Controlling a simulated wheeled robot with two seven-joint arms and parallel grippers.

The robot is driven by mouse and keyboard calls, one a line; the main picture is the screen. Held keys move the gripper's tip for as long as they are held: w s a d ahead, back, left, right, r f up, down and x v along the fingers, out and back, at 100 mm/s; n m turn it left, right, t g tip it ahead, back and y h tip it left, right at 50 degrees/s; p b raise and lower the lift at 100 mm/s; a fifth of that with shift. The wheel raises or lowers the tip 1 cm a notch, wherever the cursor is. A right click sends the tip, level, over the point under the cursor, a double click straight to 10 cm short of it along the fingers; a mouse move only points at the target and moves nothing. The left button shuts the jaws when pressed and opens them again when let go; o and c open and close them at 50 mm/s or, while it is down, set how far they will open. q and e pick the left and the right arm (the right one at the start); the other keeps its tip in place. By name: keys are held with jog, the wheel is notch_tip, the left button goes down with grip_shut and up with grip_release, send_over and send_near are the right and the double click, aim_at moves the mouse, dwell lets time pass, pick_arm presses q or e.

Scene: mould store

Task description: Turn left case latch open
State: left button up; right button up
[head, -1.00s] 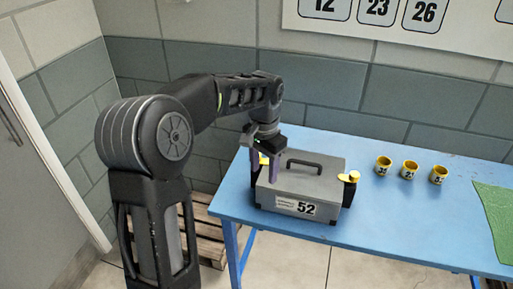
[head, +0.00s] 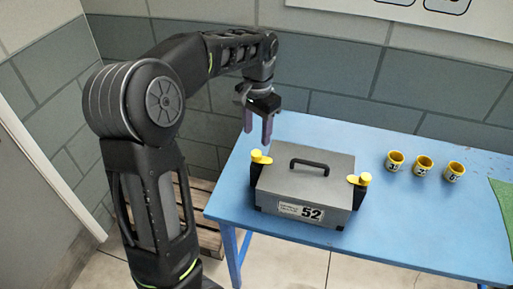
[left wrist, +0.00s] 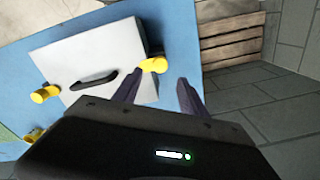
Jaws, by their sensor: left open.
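A grey case (head: 303,188) with a black handle (head: 309,165) and a label reading 52 stands on the blue table. Its left latch (head: 260,157) is yellow on a black mount; in the left wrist view this latch (left wrist: 154,65) lies just beyond my fingertips. The right latch (head: 360,179) is also yellow; it shows in the left wrist view (left wrist: 45,94) at the far end of the case. My left gripper (head: 257,138) is open and empty, above and behind the left latch, apart from it. My right gripper is not in view.
Three yellow cups (head: 423,166) stand in a row right of the case on the blue table (head: 400,245). A green mat (head: 502,198) lies at the right edge. A wooden pallet (head: 200,205) is on the floor left of the table.

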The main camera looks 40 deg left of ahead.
aim_at(256, 152)
pick_arm(q)
notch_tip(256, 152, down, 8)
jog(key=shift+a+r+p, duration=0.1)
jog(key=shift+r+p, duration=0.05)
jog(key=shift+p, duration=0.4)
grip_shut()
dwell(0.3)
